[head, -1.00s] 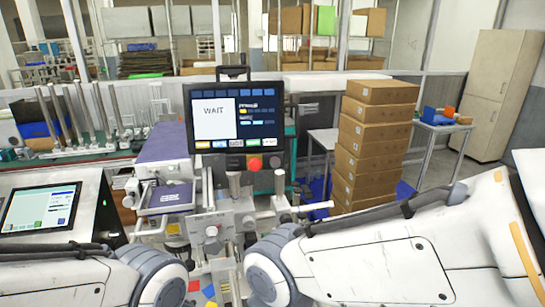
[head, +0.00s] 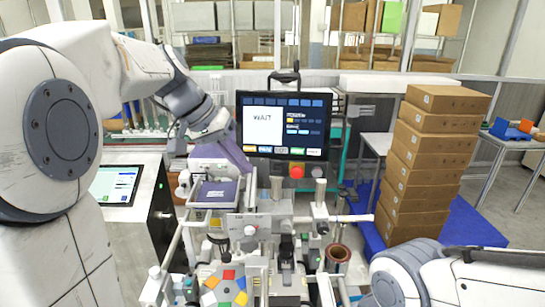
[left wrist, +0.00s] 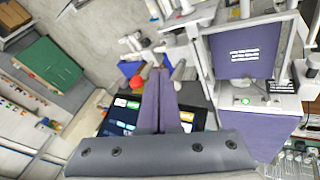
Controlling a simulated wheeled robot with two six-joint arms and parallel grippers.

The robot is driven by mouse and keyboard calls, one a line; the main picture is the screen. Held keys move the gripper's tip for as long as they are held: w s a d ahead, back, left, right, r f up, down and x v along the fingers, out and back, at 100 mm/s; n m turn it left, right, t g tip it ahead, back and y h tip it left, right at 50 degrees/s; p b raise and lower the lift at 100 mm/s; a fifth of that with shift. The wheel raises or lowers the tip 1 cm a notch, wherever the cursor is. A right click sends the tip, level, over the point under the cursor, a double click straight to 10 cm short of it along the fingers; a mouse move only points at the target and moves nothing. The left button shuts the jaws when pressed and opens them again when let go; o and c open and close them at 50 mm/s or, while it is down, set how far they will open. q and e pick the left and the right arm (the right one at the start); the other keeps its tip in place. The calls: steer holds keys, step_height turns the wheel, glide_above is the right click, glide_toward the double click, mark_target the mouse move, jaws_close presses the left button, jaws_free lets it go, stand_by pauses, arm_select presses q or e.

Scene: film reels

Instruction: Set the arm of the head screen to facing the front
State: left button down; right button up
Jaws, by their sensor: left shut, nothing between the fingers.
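The head screen (head: 284,125) is a dark panel reading WAIT, with a row of coloured buttons and a red knob below it. It faces roughly toward me in the head view. A dark bracket or handle (head: 284,78) shows above its top edge; the rest of its arm is hidden behind it. My left gripper (head: 246,166) is shut and empty by the screen's lower left edge; I cannot tell if it touches. In the left wrist view the shut purple-grey fingers (left wrist: 158,75) overlap the screen (left wrist: 120,117). My right gripper is out of view; only that arm shows.
A machine (head: 250,228) with rods, knobs and coloured patches stands below the screen. A tablet console (head: 115,186) is at left. A tall stack of cartons (head: 420,160) stands at right, near a side table (head: 525,141).

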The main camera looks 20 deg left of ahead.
arm_select(q)
steer(key=w+a+r+t, duration=0.1)
steer(key=w+a+r, duration=0.1)
steer(key=a+r, duration=0.3)
steer(key=d+r+p+x, duration=0.1)
steer(key=p+x, duration=0.4)
steer(key=x, duration=0.7)
steer(key=shift+s+d+n+p, duration=0.2)
steer(key=shift+d+n+p, duration=0.15)
steer(key=shift+d, duration=0.2)
